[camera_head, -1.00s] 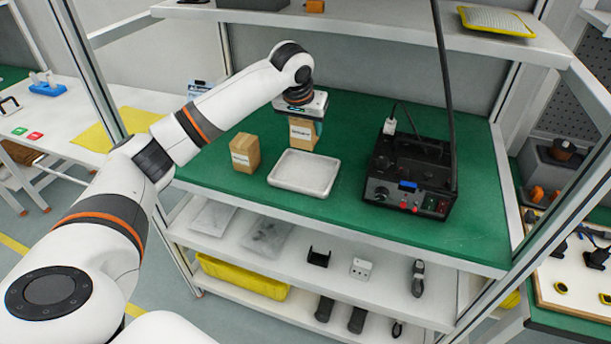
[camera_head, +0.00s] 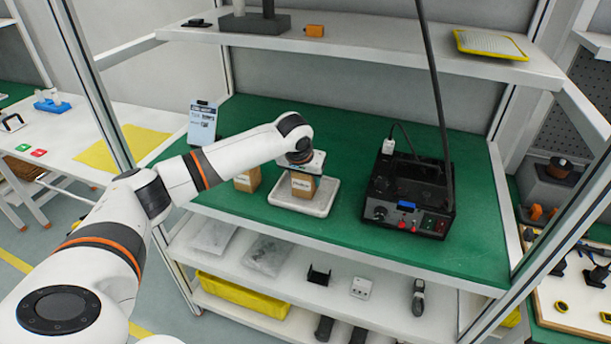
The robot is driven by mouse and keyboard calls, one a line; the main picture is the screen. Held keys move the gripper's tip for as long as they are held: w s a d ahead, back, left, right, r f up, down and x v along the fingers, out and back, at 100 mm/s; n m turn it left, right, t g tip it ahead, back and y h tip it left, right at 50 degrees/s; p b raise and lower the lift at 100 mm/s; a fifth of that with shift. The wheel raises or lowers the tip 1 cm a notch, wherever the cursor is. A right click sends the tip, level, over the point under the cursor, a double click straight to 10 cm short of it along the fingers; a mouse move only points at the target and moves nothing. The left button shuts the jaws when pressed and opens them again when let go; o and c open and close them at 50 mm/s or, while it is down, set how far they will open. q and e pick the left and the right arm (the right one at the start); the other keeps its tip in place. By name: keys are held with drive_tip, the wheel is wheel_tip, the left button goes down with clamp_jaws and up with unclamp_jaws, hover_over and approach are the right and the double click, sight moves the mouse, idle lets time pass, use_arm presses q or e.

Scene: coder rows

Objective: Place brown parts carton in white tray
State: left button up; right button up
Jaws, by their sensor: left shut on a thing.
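The white tray (camera_head: 316,207) lies on the green mat, left of the black device. My left gripper (camera_head: 303,175) is over the tray, pointing down, and shut on a brown carton (camera_head: 302,186) with a white label. The carton is upright above or in the tray; I cannot tell whether its base touches the tray floor. A second brown carton (camera_head: 249,180) stands on the mat left of the tray, partly hidden behind my left arm. My right gripper is not in view.
A black bench device (camera_head: 407,198) with knobs and cables stands right of the tray. A shelf (camera_head: 370,48) spans above the green mat (camera_head: 345,130). A blue-and-white sign (camera_head: 202,122) stands at the back left.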

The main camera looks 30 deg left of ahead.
use_arm(q)
drive_tip(key=o, duration=0.7)
drive_tip(key=shift+f, duration=0.1)
drive_tip(key=shift+c, duration=0.2)
drive_tip(key=o, duration=0.3)
drive_tip(key=shift+o, duration=0.6)
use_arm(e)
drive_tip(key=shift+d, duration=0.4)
use_arm(q)
drive_tip(key=shift+r, duration=0.35)
drive_tip(key=v, duration=1.1)
drive_tip(key=shift+s+r+b, duration=0.2)
drive_tip(key=shift+r+b, duration=0.05)
drive_tip(key=shift+b, duration=0.15)
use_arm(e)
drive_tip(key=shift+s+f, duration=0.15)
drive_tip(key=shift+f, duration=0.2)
use_arm(q)
drive_tip(key=shift+d, duration=0.1)
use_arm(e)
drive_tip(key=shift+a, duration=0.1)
